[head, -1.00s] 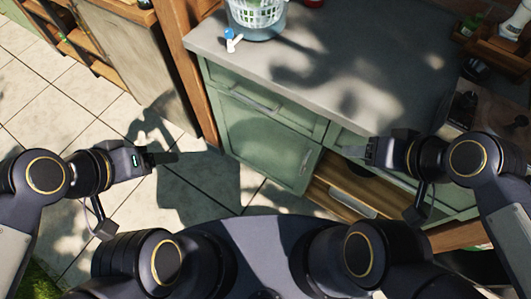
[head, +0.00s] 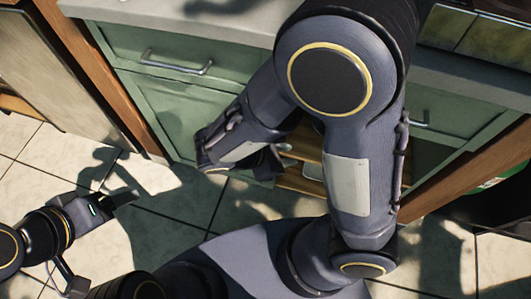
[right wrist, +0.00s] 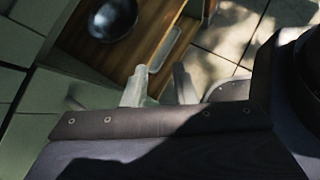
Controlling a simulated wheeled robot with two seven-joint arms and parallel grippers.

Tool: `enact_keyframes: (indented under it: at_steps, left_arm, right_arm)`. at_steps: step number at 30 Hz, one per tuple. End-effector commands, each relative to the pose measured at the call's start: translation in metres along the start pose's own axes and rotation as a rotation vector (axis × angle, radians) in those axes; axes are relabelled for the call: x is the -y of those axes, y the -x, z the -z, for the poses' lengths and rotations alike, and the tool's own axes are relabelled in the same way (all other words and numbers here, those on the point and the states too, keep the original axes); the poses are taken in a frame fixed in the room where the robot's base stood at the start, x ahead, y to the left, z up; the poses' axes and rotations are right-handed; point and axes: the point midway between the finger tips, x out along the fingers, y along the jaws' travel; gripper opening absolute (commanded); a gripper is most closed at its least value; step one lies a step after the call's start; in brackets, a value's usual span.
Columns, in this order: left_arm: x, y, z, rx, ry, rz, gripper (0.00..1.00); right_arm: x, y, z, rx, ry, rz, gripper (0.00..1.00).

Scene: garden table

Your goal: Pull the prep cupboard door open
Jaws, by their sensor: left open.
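The prep cupboard door is the green panel (head: 180,108) below a green drawer in the head view. My right arm crosses in front and hides its right part and handle. The visible part looks shut. My right gripper (head: 268,163) is low beside the door's right side, its tips mostly hidden in the head view. In the right wrist view its two pale fingers (right wrist: 160,85) stand apart with nothing clearly between them. A green panel shows to their left. My left gripper (head: 122,198) is open and empty over the tiles, left of the door.
The drawer has a metal bar handle (head: 175,64). A grey worktop (head: 190,18) runs above. Right of the door, an open bay has a wooden shelf (right wrist: 95,60) holding a dark round bowl (right wrist: 113,18). Wooden posts flank the cabinet. Tiled floor in front is clear.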

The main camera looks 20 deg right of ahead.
Motion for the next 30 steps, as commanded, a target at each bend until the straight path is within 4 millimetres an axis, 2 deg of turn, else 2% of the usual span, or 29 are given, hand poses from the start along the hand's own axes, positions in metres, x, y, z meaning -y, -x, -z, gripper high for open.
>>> enact_keyframes:
  at_steps: [1,3,9,12,17,30]
  left_arm:
    - [0.013,-0.028,-0.014,0.000,0.000,0.000,0.70]
    - [0.021,-0.045,-0.023,0.000,0.000,0.000,0.70]
    - [0.036,-0.078,-0.040,0.000,0.000,0.000,0.70]
    - [0.039,-0.085,-0.043,0.000,0.000,0.000,0.70]
    - [0.041,-0.089,-0.045,0.000,0.000,0.000,0.70]
    - [0.048,-0.106,-0.053,0.000,0.000,0.000,0.70]
  right_arm:
    - [-0.002,-0.018,0.034,0.099,0.089,-0.101,0.25]
    - [-0.010,-0.022,0.059,0.229,0.191,-0.236,0.25]
    - [-0.025,-0.018,0.117,0.533,0.380,-0.553,0.25]
    - [-0.028,-0.012,0.132,0.619,0.422,-0.642,0.25]
    - [-0.034,-0.010,0.137,0.666,0.443,-0.689,0.25]
    - [-0.077,-0.048,0.111,0.662,0.441,-0.685,0.25]
